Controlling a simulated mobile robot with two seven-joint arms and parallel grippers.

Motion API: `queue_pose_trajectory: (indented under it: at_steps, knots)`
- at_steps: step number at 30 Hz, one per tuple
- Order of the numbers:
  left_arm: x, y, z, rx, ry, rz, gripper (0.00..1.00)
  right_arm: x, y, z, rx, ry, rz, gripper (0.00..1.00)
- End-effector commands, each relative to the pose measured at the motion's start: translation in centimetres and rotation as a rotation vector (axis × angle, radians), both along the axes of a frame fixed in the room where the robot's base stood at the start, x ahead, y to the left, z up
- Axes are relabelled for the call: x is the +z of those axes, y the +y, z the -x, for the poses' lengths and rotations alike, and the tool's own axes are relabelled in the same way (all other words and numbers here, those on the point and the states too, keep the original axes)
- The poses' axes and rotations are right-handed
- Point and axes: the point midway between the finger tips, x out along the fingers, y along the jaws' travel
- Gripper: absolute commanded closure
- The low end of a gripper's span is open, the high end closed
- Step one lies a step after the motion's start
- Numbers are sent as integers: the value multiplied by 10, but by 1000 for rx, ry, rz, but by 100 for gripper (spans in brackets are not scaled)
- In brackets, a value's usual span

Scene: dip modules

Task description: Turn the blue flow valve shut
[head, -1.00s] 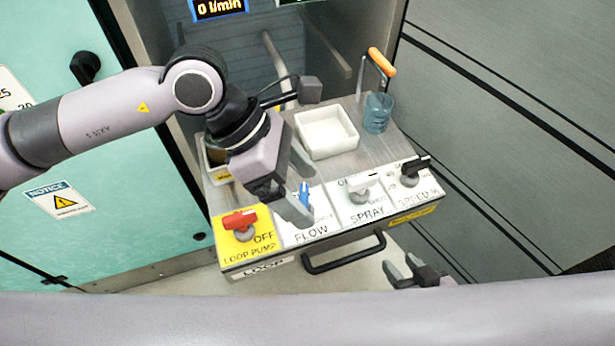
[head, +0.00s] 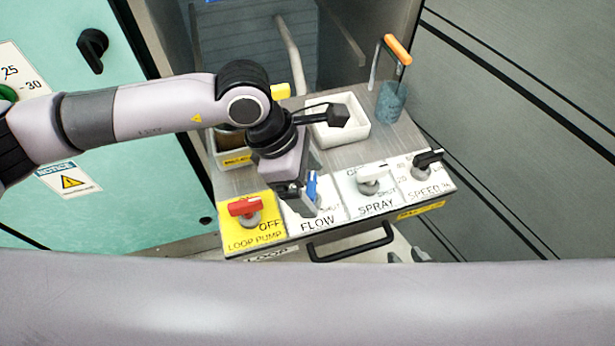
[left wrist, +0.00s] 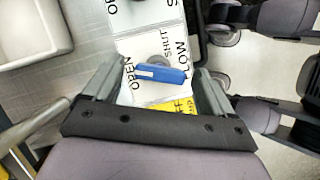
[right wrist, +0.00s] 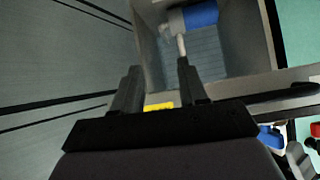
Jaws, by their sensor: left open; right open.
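The blue flow valve (head: 312,186) is on the white FLOW plate of the panel, partly hidden by my left gripper in the head view. In the left wrist view the blue handle (left wrist: 160,74) lies crosswise between the two fingers, with a pale mark toward its OPEN end. The SHUT label is beside it. My left gripper (head: 308,202) is open, with a finger on each side of the handle. A gap shows on both sides, and I cannot tell any contact. My right gripper (head: 408,257) is open and empty in front of the panel, partly hidden by my arm.
The red loop pump knob (head: 244,207) is left of the valve. Behind are a white tray (head: 361,136) and a blue cup (head: 391,103). A black handle (head: 350,245) juts from the front.

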Motion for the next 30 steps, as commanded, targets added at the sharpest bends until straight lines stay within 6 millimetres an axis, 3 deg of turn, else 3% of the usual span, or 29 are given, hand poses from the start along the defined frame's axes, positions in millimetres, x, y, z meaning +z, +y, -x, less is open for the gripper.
queue_pose_trajectory:
  at_steps: [3, 8, 20, 30]
  knots:
    - [0, 0, 0, 0, 0, 0, 18, 0, 0, -1, -1, -2, -1, 57]
    - [0, 0, 0, 0, 0, 1, 70, 1, 0, -2, -1, -6, -1, 57]
    - [-2, 0, -1, -53, 0, 2, 71, -8, 0, -4, -1, -10, 0, 57]
    - [-5, -1, -3, -297, 0, 2, 71, -44, -1, -4, -1, -10, 0, 57]
